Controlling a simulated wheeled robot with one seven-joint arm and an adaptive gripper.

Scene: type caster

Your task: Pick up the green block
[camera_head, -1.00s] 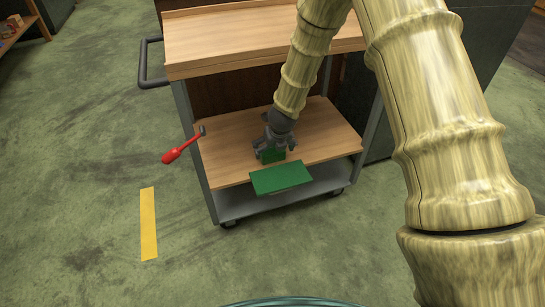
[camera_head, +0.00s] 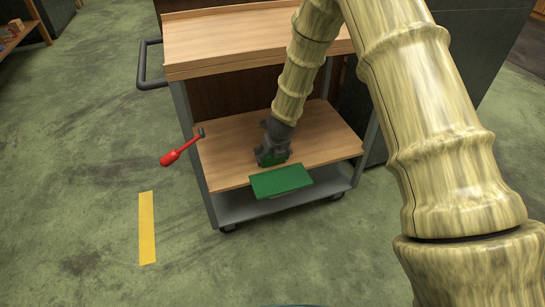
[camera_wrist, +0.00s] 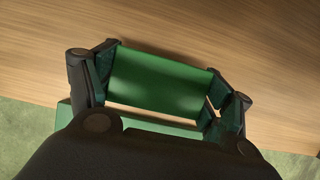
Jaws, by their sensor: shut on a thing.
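The green block (camera_wrist: 160,82) lies between the two fingers of my gripper (camera_wrist: 160,92) in the wrist view, with a finger against each end. In the head view my gripper (camera_head: 272,153) is over the cart's lower wooden shelf, and only a bit of the green block (camera_head: 274,160) shows between the fingers. The gripper is shut on the block. Whether the block still touches the shelf, I cannot tell.
A flat green panel (camera_head: 281,181) juts out at the front edge of the lower shelf (camera_head: 230,140), close to my gripper. The upper shelf (camera_head: 225,40) overhangs behind. A red-handled tool (camera_head: 180,150) is at the shelf's left edge. A yellow strip (camera_head: 147,228) marks the floor.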

